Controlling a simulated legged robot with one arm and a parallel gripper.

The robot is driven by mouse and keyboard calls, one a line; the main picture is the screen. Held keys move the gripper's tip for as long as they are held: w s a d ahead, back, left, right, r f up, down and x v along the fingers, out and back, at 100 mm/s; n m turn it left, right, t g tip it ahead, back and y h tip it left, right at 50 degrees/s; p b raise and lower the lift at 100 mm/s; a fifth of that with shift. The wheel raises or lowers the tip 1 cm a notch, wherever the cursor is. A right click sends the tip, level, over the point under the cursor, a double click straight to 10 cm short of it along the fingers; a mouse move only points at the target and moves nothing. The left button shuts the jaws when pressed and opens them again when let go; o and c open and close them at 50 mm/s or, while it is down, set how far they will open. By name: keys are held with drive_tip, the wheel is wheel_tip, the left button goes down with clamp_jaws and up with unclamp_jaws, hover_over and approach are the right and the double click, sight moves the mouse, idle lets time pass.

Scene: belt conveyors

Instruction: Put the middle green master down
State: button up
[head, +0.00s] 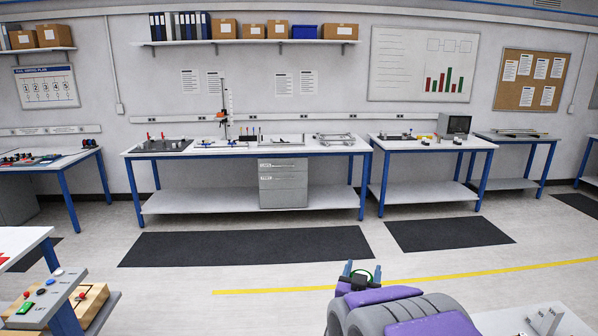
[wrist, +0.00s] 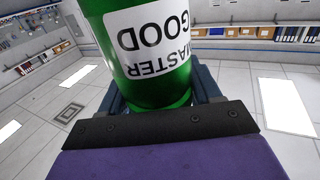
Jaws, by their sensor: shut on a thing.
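The green master (wrist: 150,85) is a green cylinder with a white label reading "MASTER GOOD", upside down in the wrist view. My gripper (wrist: 163,98) is shut on it, with dark blue fingers on both sides. In the head view my gripper (head: 361,273) is at the lower middle, in front of the floor. No other green master can be made out.
A long workbench (head: 250,149) with tools stands against the far wall, with another bench (head: 432,142) to its right. At lower left are a button box (head: 45,295) and a wooden block (head: 92,299). A pale surface (head: 500,322) shows at lower right. Open floor with black mats (head: 240,247) lies between.

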drive_tip(key=shift+s+a+r+y, duration=0.1)
drive_tip(key=shift+s+a+y, duration=0.05)
drive_tip(key=shift+a, duration=0.2)
drive_tip(key=shift+s+a+r+y, duration=0.1)
drive_tip(key=shift+a+y, duration=0.05)
drive_tip(key=shift+a, duration=0.2)
drive_tip(key=w+d+f+m+g+h, duration=0.2)
drive_tip(key=d+f+h, duration=0.15)
drive_tip(key=d, duration=0.65)
drive_tip(key=w+d+f+m+g+h, duration=0.1)
drive_tip(key=w+d+f+m+h, duration=0.2)
drive_tip(key=d, duration=0.6)
drive_tip(key=s+d+f+m+g+h, duration=0.1)
drive_tip(key=s+d+f+g+h, duration=0.1)
drive_tip(key=d, duration=0.7)
drive_tip(key=s+d+f+m+g+h, duration=0.2)
drive_tip(key=s+d+f+g, duration=0.1)
drive_tip(key=d+f, duration=0.4)
drive_tip(key=shift+s+d+f, duration=0.15)
drive_tip(key=shift+s+d, duration=0.5)
drive_tip(key=shift+d, duration=0.6)
drive_tip(key=shift+f+b, duration=0.75)
drive_tip(key=shift+f, duration=4.05)
